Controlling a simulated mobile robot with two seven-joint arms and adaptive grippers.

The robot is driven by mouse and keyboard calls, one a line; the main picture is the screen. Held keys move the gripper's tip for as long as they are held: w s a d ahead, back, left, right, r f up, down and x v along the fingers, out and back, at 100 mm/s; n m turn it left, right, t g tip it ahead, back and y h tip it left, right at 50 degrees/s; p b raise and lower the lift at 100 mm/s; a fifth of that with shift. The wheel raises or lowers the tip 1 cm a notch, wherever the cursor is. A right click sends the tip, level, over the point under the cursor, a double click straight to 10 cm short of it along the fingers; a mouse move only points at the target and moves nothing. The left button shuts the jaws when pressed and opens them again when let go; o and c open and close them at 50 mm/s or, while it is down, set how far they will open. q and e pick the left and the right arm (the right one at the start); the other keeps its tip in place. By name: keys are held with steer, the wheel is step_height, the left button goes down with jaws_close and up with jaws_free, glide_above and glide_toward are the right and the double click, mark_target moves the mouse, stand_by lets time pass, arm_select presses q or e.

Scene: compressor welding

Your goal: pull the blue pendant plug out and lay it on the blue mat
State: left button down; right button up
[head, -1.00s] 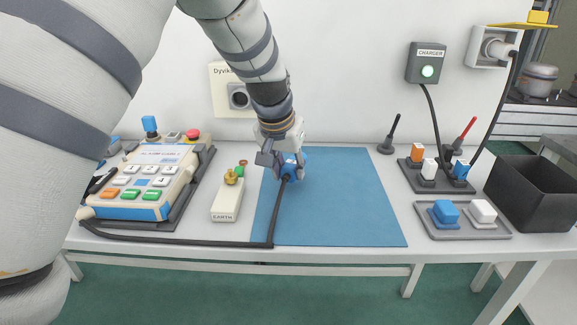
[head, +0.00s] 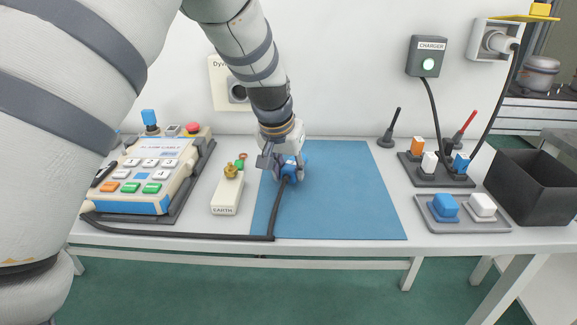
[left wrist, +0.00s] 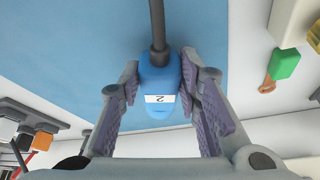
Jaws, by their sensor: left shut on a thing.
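The blue pendant plug (head: 290,169) is at the back left part of the blue mat (head: 345,205). A black cable runs from it over the mat's left front corner to the pendant (head: 148,175). My left gripper (head: 281,166) is shut on the plug. In the left wrist view the plug (left wrist: 158,82), marked 2, sits between the two fingers of my left gripper (left wrist: 158,90), with the blue mat (left wrist: 60,60) behind it. I cannot tell whether the plug touches the mat. The Dyvik socket (head: 238,92) on the wall is partly hidden by my arm. My right gripper is not in view.
A white EARTH block (head: 226,196) with a brass knob stands left of the mat. The mat's right side is clear.

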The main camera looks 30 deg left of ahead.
arm_select(q)
steer(key=shift+f, duration=0.35)
steer(key=c, duration=1.1)
jaws_free()
steer(key=a+v, duration=0.1)
steer(key=v, duration=1.1)
steer(key=shift+d, duration=0.45)
